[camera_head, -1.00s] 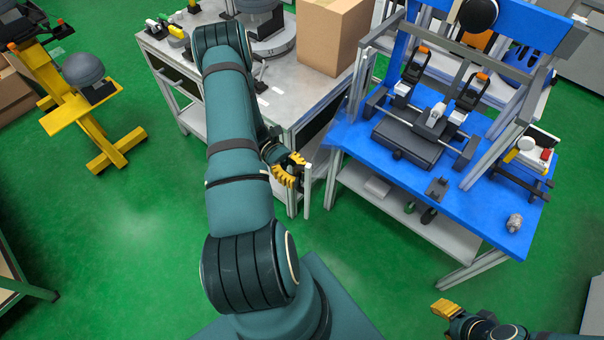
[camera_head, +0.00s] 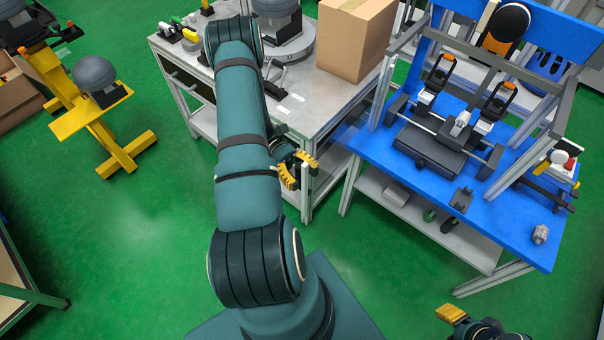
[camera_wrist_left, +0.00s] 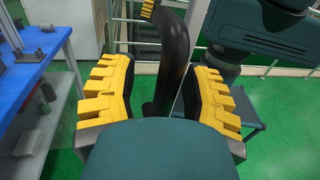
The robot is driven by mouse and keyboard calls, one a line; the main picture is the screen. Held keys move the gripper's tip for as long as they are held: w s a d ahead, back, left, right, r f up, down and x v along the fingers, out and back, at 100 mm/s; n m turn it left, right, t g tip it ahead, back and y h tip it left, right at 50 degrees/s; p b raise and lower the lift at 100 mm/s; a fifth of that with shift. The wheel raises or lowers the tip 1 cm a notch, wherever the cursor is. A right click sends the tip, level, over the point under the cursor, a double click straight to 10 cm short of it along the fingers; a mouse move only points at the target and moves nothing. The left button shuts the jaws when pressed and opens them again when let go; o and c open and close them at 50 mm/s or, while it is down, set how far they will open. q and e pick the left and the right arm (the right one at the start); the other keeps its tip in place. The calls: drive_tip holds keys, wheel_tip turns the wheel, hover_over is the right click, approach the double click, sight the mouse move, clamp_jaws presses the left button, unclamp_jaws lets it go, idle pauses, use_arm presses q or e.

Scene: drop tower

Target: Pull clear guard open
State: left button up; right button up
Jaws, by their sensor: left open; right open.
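The drop tower stands on a blue table (camera_head: 372,150) at the right, with a blue and grey frame. I cannot make out the clear guard with certainty; a faint see-through haze lies by the table's left edge. My left gripper (camera_head: 298,171) is open left of that edge, in front of the grey bench, with its yellow fingers apart. In the left wrist view, both fingers of the left gripper (camera_wrist_left: 160,95) show wide apart, with a dark curved part between them that I cannot identify. My right gripper (camera_head: 453,314) is partly cut off at the bottom right.
A grey bench (camera_head: 285,108) with a cardboard box (camera_head: 355,38) stands left of the blue table. A lower shelf (camera_head: 425,218) with small items is under the table. A yellow stand (camera_head: 85,118) is at the left. Green floor is free in front.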

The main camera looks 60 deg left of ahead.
use_arm(q)
drive_tip(key=shift+s+a+f, duration=0.1)
drive_tip(key=shift+a, duration=0.25)
drive_tip(key=a, duration=1.1)
drive_tip(key=shift+s, duration=0.35)
drive_tip(key=shift+a, duration=0.1)
